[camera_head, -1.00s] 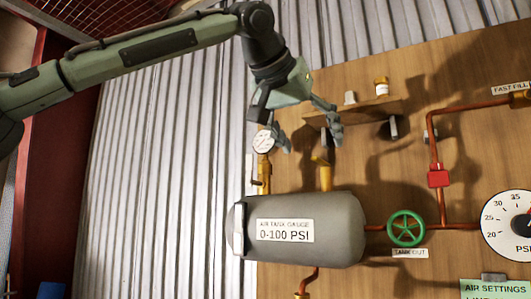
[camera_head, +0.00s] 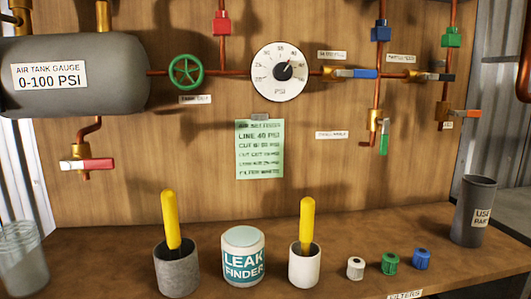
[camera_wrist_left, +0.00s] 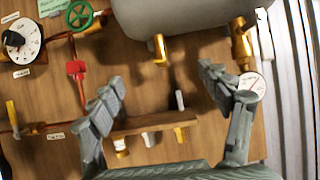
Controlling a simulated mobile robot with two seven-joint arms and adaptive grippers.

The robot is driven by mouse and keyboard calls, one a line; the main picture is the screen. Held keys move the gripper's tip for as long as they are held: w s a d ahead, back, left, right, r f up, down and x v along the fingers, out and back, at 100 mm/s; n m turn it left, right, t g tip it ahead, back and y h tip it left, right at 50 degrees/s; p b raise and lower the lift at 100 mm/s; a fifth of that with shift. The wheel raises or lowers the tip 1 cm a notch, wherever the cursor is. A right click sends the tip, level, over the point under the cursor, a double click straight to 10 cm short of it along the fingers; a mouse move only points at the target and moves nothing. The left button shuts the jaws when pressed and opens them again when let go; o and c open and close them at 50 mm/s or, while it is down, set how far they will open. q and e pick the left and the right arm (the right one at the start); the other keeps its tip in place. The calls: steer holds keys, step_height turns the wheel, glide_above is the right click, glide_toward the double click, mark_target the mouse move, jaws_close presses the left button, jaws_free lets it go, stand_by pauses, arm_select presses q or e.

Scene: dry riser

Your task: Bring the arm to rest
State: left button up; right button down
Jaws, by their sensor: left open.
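My left gripper (camera_wrist_left: 162,92) shows only in the left wrist view, its two grey fingers spread wide with nothing between them. A brass fitting under the grey air tank (camera_wrist_left: 185,14) shows beyond the gap between the fingers. A small shelf (camera_wrist_left: 150,124) lies behind and below the gap. A small round gauge (camera_wrist_left: 253,84) is right beside the right finger; I cannot tell if they touch. My left arm is outside the head view. My right gripper is in neither view.
In the head view the air tank (camera_head: 70,75), green valve wheel (camera_head: 186,71) and PSI dial (camera_head: 280,72) are on the wooden board. The bench holds a leak finder tub (camera_head: 243,257), two cups with yellow-handled tools, small filters and a dark bin (camera_head: 474,210).

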arm_select(q)
steer(key=w, duration=0.2)
steer(key=w+a, duration=0.1)
steer(key=w, duration=0.3)
steer(key=shift+w+a, duration=0.3)
steer(key=shift+w, duration=0.05)
steer(key=shift+w+f, duration=0.1)
steer(key=shift+w, duration=0.2)
steer(key=shift+s+a+f+t, duration=0.15)
steer(key=shift+f+t, duration=0.1)
steer(key=shift+t, duration=0.25)
steer(key=shift+s+d+f+t, duration=0.1)
steer(key=shift+f+t, duration=0.15)
steer(key=shift+t, duration=0.25)
steer(key=shift+f+t+y, duration=0.35)
steer(key=shift+t+y, duration=0.05)
steer(key=shift+t, duration=0.3)
steer(key=shift+r, duration=0.1)
